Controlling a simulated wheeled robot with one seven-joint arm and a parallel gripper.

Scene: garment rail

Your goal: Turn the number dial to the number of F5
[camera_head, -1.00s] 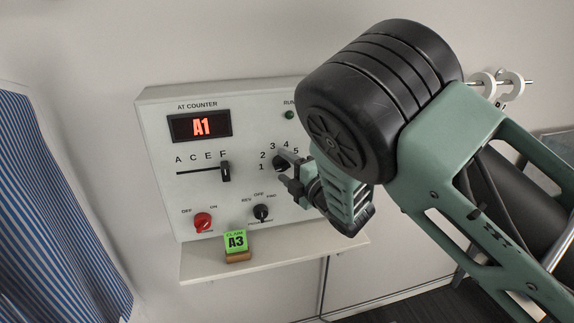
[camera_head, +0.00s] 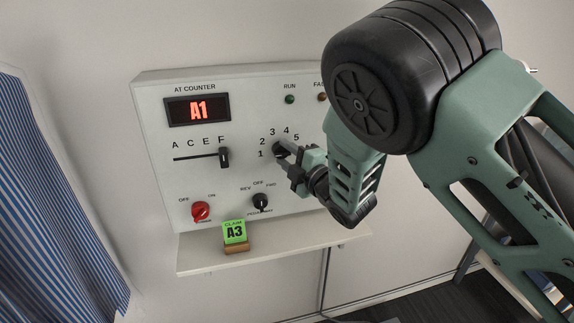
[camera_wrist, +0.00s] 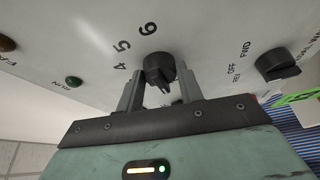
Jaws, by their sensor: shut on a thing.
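The number dial (camera_head: 279,149) is a black knob on the white control panel, ringed by printed numbers. My gripper (camera_head: 285,153) is at the knob, its fingers shut on it. In the wrist view the dial (camera_wrist: 160,68) sits between my two fingers (camera_wrist: 160,88), with 4, 5 and 6 printed beyond it. I cannot tell which number its pointer marks. The letter slider (camera_head: 224,157) stands under F.
A red power switch (camera_head: 201,211) and a black REV/OFF/FWD knob (camera_head: 261,202) are lower on the panel. A blue striped cloth (camera_head: 50,200) hangs at left.

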